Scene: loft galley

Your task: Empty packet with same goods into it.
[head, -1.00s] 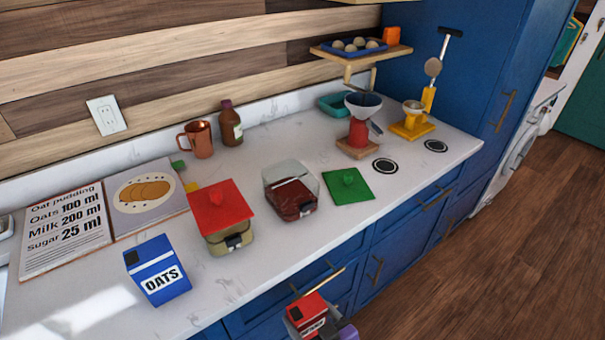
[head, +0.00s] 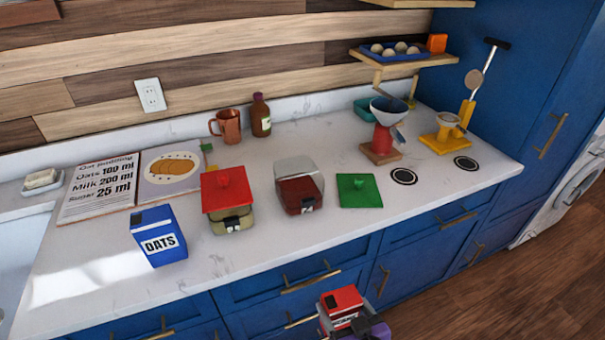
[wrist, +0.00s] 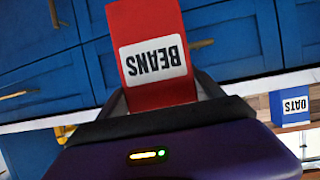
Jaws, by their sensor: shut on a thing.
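My gripper (wrist: 163,98) is shut on a red packet (wrist: 155,30) with a white label that reads BEANS, upside down in the wrist view. The packet (head: 341,302) also shows at the bottom of the head view, in front of the blue drawers. On the counter stands a clear container (head: 299,188) with dark red contents and no lid on it. A green lid (head: 359,190) lies just right of it. To its left is a container (head: 232,222) with beige contents under a red lid (head: 226,188). A blue OATS packet (head: 158,236) stands further left.
A recipe board (head: 98,189), copper mug (head: 228,126) and brown bottle (head: 261,116) are at the back. A red stand with a funnel (head: 384,130) and a yellow stand (head: 449,138) are at right. A shelf holds an egg tray (head: 394,52). The counter's front strip is clear.

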